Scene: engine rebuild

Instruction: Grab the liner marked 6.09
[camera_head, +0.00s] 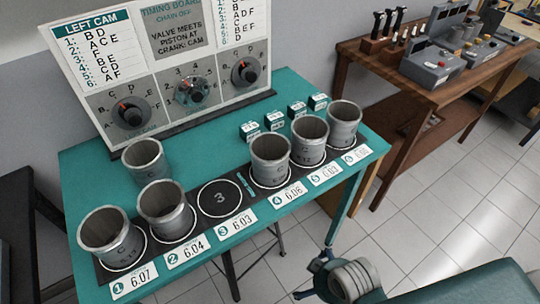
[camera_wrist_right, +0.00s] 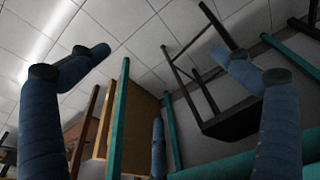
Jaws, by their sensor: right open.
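Several grey metal liners stand on the teal table (camera_head: 208,113). One stands at place 1 (camera_head: 112,237), one at place 2 (camera_head: 165,210), and one each at places 4 (camera_head: 270,160), 5 (camera_head: 309,139) and 6 (camera_head: 343,123). Another liner (camera_head: 146,160) stands behind the row, off the numbered places. The numbered ring at place 3 (camera_head: 220,197) is bare. Markings on the liners are too small to read, so I cannot tell which is 6.09. My right gripper (camera_head: 312,279) is open and empty, low in front of the table; its spread fingers show in the right wrist view (camera_wrist_right: 165,65). My left gripper is out of view.
A panel with dials (camera_head: 190,93) stands at the table's back. Small teal blocks (camera_head: 275,121) sit behind places 4 to 6. A wooden bench (camera_head: 440,92) with tools stands at the right. The right wrist view shows floor, table legs and a dark stool (camera_wrist_right: 235,120).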

